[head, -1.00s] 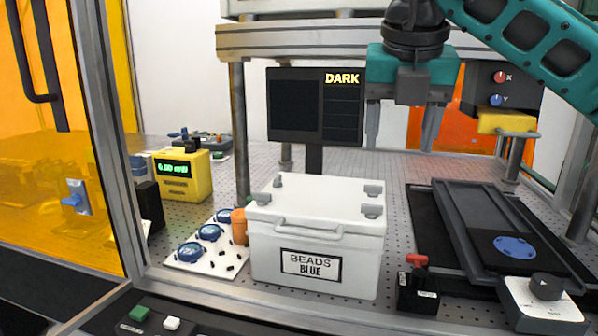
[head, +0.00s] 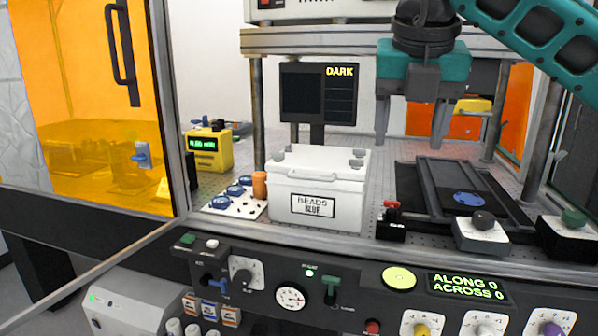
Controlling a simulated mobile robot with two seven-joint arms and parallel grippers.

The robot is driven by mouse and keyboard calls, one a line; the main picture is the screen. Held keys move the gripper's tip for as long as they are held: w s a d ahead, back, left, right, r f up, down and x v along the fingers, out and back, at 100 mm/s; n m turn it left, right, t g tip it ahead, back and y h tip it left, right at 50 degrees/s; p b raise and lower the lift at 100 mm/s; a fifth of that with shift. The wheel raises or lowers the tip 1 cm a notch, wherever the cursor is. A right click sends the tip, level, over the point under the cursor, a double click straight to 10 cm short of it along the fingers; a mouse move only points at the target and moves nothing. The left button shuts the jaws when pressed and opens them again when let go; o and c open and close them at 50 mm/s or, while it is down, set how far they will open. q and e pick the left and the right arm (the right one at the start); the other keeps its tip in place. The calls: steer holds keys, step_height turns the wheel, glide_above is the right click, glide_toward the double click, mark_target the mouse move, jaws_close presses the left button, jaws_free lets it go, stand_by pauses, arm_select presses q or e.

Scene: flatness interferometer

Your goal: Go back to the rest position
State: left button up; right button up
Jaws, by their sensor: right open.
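My right gripper (head: 410,138) hangs from the upper right in the head view, on a teal arm. Its two grey fingers point down, wide apart, with nothing between them. It is above the perforated table, right of the white box (head: 318,190) labelled BEADS BLUE and in front of the dark screen (head: 318,92) reading DARK's right side. The box stands with its lid on, apart from the fingers. My left gripper is not in view.
A dark rail stage with a blue disc (head: 468,198) lies at right. A yellow meter (head: 209,150) and a white board with blue round parts (head: 239,191) stand left. Metal posts and an orange door (head: 90,100) frame the space. A control panel (head: 350,290) runs along the front.

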steer(key=s+a+f+n+g+y, duration=0.2)
steer(key=a+f+n+g+y, duration=0.3)
steer(key=a+f, duration=0.55)
steer(key=s+a+f+g+y, duration=0.2)
steer(key=s+a+g+y, duration=0.2)
steer(key=s+a+y, duration=0.5)
steer(key=w+d+f+m+t, duration=0.3)
steer(key=d+f+m+t, duration=0.15)
steer(key=m+t, duration=0.4)
steer(key=w+d+f+m+t+h, duration=0.1)
steer(key=w+d+f+m+t, duration=0.2)
steer(key=f+m+t, duration=0.55)
steer(key=w+d+f+m+t, duration=0.2)
steer(key=w+d+m+t, duration=0.3)
steer(key=m, duration=0.6)
steer(key=s+d+f+m+g+h, duration=0.3)
steer(key=s+d+f+h, duration=0.2)
steer(key=s+f, duration=0.4)
steer(key=s+d+f+m+g+h+p, duration=0.1)
steer(key=s+d+f+m+g+h, duration=0.2)
steer(key=s+f, duration=0.6)
step_height(320, 180, down, 7)
steer(key=shift+s+d+r+m+g+h, duration=0.15)
steer(key=shift+s+d+m+g+h, duration=0.15)
steer(key=shift+d+m+h, duration=0.75)
steer(key=shift+w+d+n, duration=0.1)
steer(key=shift+d+n, duration=0.1)
steer(key=shift+n, duration=0.05)
